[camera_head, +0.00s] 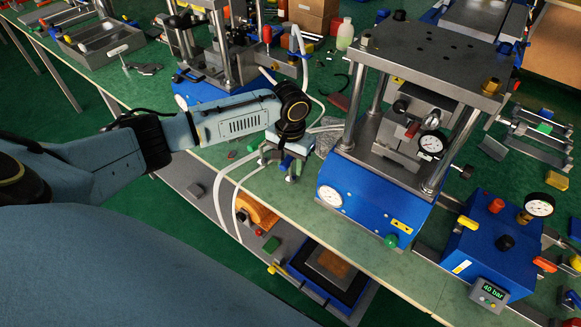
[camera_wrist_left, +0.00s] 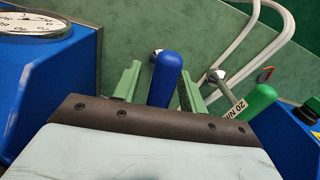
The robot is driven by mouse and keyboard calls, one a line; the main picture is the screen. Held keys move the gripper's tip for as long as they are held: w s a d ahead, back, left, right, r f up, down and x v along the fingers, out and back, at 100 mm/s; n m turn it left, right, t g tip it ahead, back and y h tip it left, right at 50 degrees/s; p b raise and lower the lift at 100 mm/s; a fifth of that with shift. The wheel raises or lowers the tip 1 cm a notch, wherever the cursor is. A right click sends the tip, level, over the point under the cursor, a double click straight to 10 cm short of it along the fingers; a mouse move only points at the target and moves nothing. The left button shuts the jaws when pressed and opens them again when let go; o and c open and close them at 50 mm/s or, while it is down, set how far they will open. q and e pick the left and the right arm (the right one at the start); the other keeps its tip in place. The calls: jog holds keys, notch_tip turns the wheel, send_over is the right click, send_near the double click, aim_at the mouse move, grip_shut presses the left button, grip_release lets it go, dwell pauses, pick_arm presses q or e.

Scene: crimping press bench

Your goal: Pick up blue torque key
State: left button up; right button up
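The blue torque key shows in the left wrist view by its blue handle (camera_wrist_left: 166,78), with a metal end at its far tip. My left gripper (camera_wrist_left: 160,88) is open, its two green fingers on either side of the handle. A gap shows between the handle and the left finger; the right finger is close to it, and contact is unclear. My right gripper is not in view.
A green-handled key (camera_wrist_left: 257,102) lies close to the right finger, beside a tag reading 20 Nm. The large blue press (camera_head: 365,200) stands just right of my gripper. White hoses (camera_head: 237,190) hang nearby. A second press (camera_head: 215,80) is behind my arm.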

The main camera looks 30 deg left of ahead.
pick_arm(q)
grip_shut()
jog(key=shift+r, duration=0.1)
notch_tip(320, 180, up, 10)
jog(key=shift+p, duration=0.95)
